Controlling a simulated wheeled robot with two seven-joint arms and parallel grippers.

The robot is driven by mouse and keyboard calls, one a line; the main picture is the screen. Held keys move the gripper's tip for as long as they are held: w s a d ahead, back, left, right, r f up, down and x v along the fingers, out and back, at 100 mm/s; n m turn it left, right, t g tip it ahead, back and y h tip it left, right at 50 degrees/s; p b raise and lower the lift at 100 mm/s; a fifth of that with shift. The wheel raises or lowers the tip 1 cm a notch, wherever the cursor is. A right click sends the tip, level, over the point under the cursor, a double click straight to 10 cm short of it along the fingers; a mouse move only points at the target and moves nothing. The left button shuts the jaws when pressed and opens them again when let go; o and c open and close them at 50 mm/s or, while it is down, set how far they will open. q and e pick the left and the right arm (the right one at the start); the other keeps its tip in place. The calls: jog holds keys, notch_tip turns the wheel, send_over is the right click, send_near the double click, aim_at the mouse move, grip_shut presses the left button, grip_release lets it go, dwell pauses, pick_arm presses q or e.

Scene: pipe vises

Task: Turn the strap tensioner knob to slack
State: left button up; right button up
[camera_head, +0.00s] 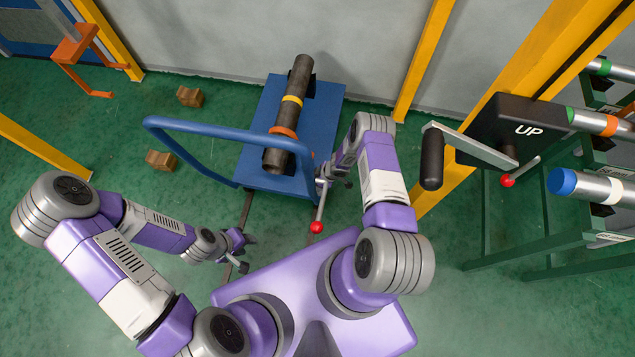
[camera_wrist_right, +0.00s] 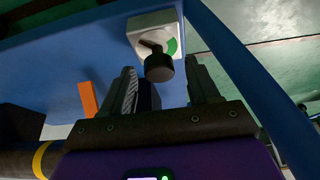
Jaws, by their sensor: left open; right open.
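The strap tensioner knob (camera_wrist_right: 158,66) is a dark round knob with a pointer-like arm, on a pale square plate (camera_wrist_right: 140,24) with a green sector, fixed to the blue cart. My right gripper (camera_wrist_right: 161,74) is open. Its two fingers stand on either side of the knob in the right wrist view; I cannot tell whether they touch it. In the head view my right gripper (camera_head: 326,176) is at the cart's near right corner, and the knob cannot be made out there. My left gripper (camera_head: 246,253) is open and empty, low over the floor left of my base.
The blue cart (camera_head: 258,110) carries a dark pipe (camera_head: 300,78) with yellow and orange bands. Its blue handle (camera_head: 205,134) loops left. A red-balled lever (camera_head: 317,226) stands near my right arm. A crank box (camera_head: 515,125) marked UP and a pipe rack stand right.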

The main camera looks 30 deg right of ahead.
jog(key=shift+c, duration=0.3)
jog(key=c, duration=1)
jog(key=shift+o, duration=0.2)
jog(key=n, duration=0.2)
jog(key=n+g, duration=0.1)
jog(key=n, duration=0.1)
jog(key=shift+w+g+y, duration=0.15)
jog(key=shift+g+y, duration=0.15)
jog(key=n+g, duration=0.1)
jog(key=n, duration=0.4)
jog(key=shift+w+d+g, duration=0.1)
jog(key=shift+g, duration=0.3)
